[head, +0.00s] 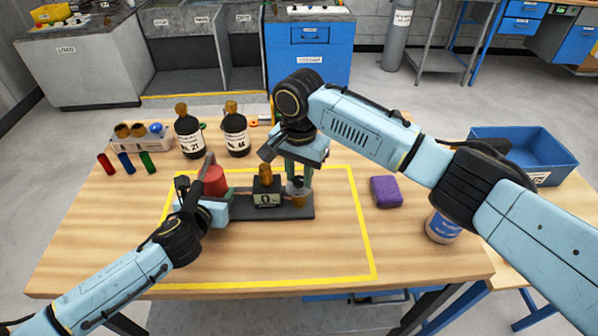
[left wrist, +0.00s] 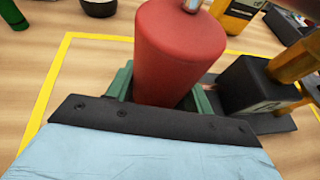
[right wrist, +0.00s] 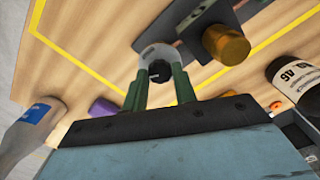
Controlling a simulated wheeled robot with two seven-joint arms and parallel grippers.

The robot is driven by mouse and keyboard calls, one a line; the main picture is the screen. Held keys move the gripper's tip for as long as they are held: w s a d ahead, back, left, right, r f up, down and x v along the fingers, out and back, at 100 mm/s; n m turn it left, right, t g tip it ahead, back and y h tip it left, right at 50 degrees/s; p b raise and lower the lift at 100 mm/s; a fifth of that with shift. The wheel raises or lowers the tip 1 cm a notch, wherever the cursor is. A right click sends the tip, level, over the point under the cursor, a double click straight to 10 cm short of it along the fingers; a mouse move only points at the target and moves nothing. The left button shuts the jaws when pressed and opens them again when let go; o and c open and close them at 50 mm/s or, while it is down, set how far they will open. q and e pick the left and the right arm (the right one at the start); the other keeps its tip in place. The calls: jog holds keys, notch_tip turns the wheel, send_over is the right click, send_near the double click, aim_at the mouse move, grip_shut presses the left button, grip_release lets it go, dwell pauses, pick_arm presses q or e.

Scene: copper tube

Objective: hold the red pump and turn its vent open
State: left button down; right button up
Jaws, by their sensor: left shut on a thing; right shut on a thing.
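The red pump (head: 215,180) stands upright at the left end of a dark base plate (head: 240,213). My left gripper (left wrist: 163,95) is shut around the lower part of the red pump (left wrist: 178,50), a green finger on each side. My right gripper (head: 298,178) points down at the right end of the plate. Its green fingers are shut on a clear round cup with a black knob inside (right wrist: 159,71); the cup's amber lower part (head: 299,200) shows in the head view. I cannot tell which part is the vent.
A black block with an amber top (head: 266,192) stands between the grippers. Two dark bottles (head: 188,135) (head: 235,132) stand behind. A purple block (head: 385,191), a white-and-blue container (head: 441,226) and a blue bin (head: 522,150) are at right. The front area inside the yellow outline is clear.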

aim_at(299, 180)
jog(key=o, duration=1)
jog(key=shift+c, duration=0.2)
notch_tip(299, 180, up, 12)
